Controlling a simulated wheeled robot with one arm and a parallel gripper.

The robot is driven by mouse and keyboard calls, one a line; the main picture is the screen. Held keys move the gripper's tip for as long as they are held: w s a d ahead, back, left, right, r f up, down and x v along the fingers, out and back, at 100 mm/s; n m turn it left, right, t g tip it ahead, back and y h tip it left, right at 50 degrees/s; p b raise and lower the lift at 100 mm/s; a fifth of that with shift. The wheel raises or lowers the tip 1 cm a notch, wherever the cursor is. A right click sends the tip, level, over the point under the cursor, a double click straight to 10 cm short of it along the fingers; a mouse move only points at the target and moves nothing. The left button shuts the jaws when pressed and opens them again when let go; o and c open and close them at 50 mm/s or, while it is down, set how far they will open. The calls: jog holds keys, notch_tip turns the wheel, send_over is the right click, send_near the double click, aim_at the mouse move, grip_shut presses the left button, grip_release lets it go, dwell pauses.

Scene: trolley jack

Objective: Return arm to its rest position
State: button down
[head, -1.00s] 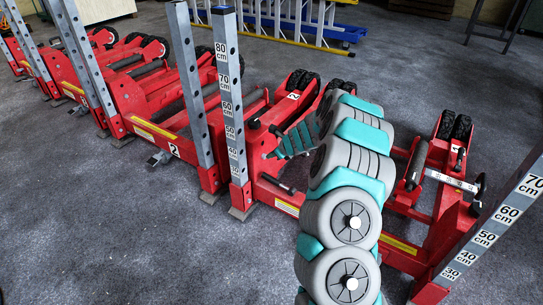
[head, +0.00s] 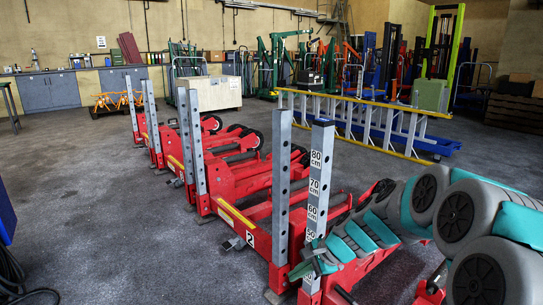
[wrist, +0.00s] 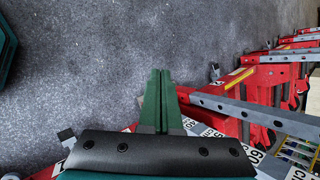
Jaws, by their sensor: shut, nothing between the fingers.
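My arm (head: 440,215), grey with teal bands, reaches in from the lower right in the head view. My gripper (head: 300,271) is at its left end, in front of the nearest red trolley jack (head: 370,268) and beside its cm-marked post (head: 319,170). In the wrist view my gripper's two green fingers (wrist: 160,75) lie together, shut and empty, pointing over the grey floor. The red jacks (wrist: 250,85) are to their right. My arm hides part of the nearest jack. I cannot tell whether the gripper touches the post.
A row of red jacks (head: 180,145) with upright perforated posts runs back to the left. A yellow and grey ladder (head: 350,118) and a blue frame (head: 425,143) lie behind. A white crate (head: 212,92) and grey cabinets (head: 50,92) stand farther back.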

jog(key=s+r+n+g+h, duration=0.25)
jog(key=s+n, duration=0.55)
jog(key=s, duration=1.1)
jog(key=s+d+n+g+h, duration=0.1)
jog(key=s+d, duration=0.3)
jog(key=s, duration=0.5)
jog(key=s+d+n+g+h, duration=0.1)
jog(key=s+d+n+h, duration=0.2)
jog(key=s, duration=0.6)
jog(key=shift+d+n+g, duration=0.35)
jog(key=shift+d+n, duration=0.35)
jog(key=shift+n, duration=0.1)
jog(key=shift+d, duration=0.1)
